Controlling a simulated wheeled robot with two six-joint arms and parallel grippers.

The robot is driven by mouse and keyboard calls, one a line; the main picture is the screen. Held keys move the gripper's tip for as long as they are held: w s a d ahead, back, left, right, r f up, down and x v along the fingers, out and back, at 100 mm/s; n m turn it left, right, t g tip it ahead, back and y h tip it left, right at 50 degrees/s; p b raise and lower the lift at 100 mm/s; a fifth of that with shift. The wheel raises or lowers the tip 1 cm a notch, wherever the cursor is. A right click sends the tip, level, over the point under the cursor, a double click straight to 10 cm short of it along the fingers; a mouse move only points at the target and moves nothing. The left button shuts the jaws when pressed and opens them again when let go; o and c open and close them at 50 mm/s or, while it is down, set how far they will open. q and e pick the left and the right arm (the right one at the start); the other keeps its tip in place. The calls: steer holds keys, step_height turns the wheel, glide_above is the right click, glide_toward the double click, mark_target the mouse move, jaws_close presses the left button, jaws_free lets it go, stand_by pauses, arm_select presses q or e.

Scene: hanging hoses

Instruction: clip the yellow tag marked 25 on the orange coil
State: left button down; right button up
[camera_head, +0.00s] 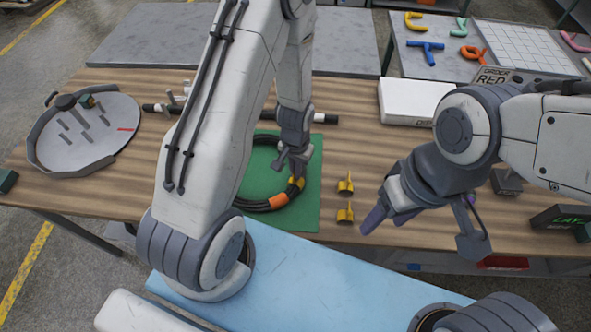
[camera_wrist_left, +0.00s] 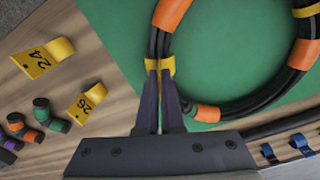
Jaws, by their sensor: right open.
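The coil is a black hose ring (camera_head: 252,204) with orange bands, lying on a green mat (camera_head: 308,215). In the left wrist view the coil (camera_wrist_left: 237,112) has an orange band on either side of my fingers and a yellow band at the upper right. My left gripper (camera_head: 297,172) is at the coil's right side. In the left wrist view its fingers (camera_wrist_left: 160,82) are nearly together on a yellow tag (camera_wrist_left: 160,67), which sits across the hose; its number is hidden. My right gripper (camera_head: 388,214) is open and empty, right of the loose tags.
Loose yellow tags marked 24 (camera_wrist_left: 42,60) and 26 (camera_wrist_left: 88,101) lie on the wood beside the mat. Small coloured connectors (camera_wrist_left: 50,113) lie near them. A round tray with pegs (camera_head: 85,135) stands at the left. A white box (camera_head: 410,100) stands behind my right arm.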

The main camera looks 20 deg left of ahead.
arm_select(q)
steer(key=shift+f+b, duration=0.3)
steer(key=shift+f, duration=0.1)
steer(key=c, duration=1)
jaws_free()
step_height(320, 180, up, 11)
steer(key=shift+f+b, duration=0.2)
steer(key=shift+b, duration=0.25)
steer(key=s+d+r+m, duration=0.2)
steer(key=s+d+r, duration=0.2)
steer(key=s, duration=0.2)
steer(key=s+d+r+m, duration=0.2)
steer(key=s+d+r, duration=0.2)
steer(key=s+r, duration=0.1)
steer(key=s+d+r+m+h, duration=0.1)
steer(key=s+d+r+m, duration=0.1)
steer(key=s+d+r, duration=0.2)
steer(key=shift+s+d+r+m, duration=0.1)
steer(key=shift+s+r+m, duration=0.1)
steer(key=shift+s, duration=0.55)
steer(key=shift+s+d+r+m, duration=0.1)
steer(key=shift+s+r, duration=0.05)
steer(key=shift+s, duration=0.6)
